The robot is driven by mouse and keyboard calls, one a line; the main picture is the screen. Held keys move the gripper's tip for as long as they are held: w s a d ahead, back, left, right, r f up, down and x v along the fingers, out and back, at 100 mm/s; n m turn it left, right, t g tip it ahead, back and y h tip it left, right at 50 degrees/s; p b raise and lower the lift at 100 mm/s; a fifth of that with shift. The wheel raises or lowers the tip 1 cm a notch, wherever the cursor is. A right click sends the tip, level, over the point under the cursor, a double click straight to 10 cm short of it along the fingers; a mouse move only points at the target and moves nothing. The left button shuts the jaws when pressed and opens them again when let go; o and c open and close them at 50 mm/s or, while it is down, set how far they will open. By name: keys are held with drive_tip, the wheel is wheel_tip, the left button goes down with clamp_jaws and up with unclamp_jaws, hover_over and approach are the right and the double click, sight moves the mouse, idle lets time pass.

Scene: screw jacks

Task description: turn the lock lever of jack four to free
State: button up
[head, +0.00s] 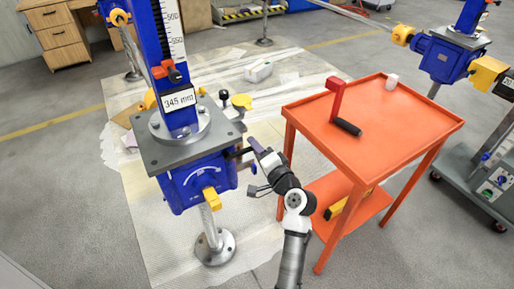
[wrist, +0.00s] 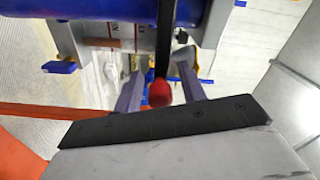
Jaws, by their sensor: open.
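A blue screw jack (head: 195,180) with a grey top plate and a "345 mm" display stands at the left in the head view. I cannot read a jack number on it. A dark lever (head: 243,153) sticks out from its right side toward my gripper (head: 257,168). In the wrist view, a black bar with a red rounded knob (wrist: 160,93) shows between the two purple-grey fingers of my gripper (wrist: 160,76). The fingers are open, with a gap visible on each side of the knob. Whether either touches it I cannot tell. The lever's knob is hidden in the head view.
An orange table (head: 400,120) stands close to the right of my arm, bearing a red bracket (head: 336,98) with a black handle and a small white object (head: 392,82). Another blue jack (head: 443,60) stands at far right. Pale sheeting (head: 150,235) covers the floor around the near jack.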

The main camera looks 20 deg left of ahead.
sight(226, 173)
drive_tip(key=shift+c, duration=0.3)
clamp_jaws()
drive_tip(key=shift+f, duration=0.1)
drive_tip(key=shift+s+a+f+m+p, duration=0.9)
drive_tip(key=shift+s+f+m+p, duration=0.65)
drive_tip(key=shift+m, duration=1.45)
drive_tip(key=shift+s+a+f+m+p, duration=0.85)
drive_tip(key=shift+f+m+p, duration=0.75)
drive_tip(key=shift+m, duration=1.4)
drive_tip(key=shift+s+a+f+m+p, duration=1.05)
drive_tip(key=shift+m+p, duration=1)
drive_tip(key=shift+m, duration=0.95)
drive_tip(key=shift+s+f, duration=0.1)
